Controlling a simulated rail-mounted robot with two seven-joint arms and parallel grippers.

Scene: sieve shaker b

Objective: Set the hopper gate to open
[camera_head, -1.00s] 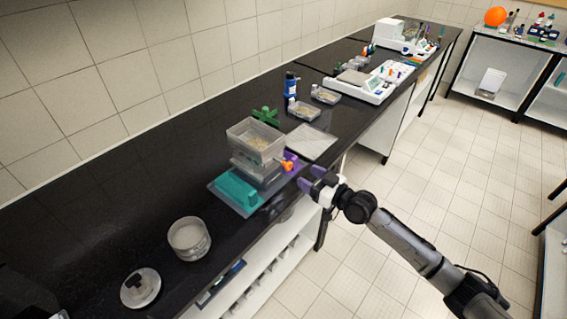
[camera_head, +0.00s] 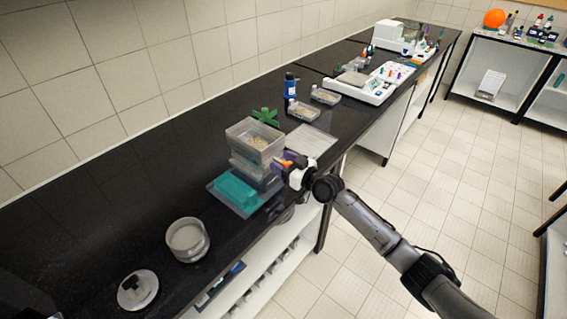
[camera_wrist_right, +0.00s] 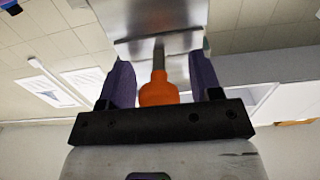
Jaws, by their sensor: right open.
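The hopper (camera_head: 244,134) is a clear open box with grainy tan material, on top of the stacked shaker on the bench. An orange knob (camera_head: 287,164) sticks out from the shaker's front right side. My right gripper (camera_head: 280,160) is at this knob, its purple fingers partly hidden by the wrist. In the right wrist view the orange knob (camera_wrist_right: 158,93), on a grey stem, lies between the fingers of the open gripper (camera_wrist_right: 160,78). Gaps show on both sides of the knob. A metal plate (camera_wrist_right: 155,18) is ahead of the fingers. My left gripper is not in view.
A teal block (camera_head: 236,188) sits at the shaker's front left. A round sieve (camera_head: 187,238) and a lid (camera_head: 138,290) lie nearer on the bench. A green handled thing (camera_head: 265,116) is behind the hopper. A flat pale sheet (camera_head: 312,142) lies behind the gripper.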

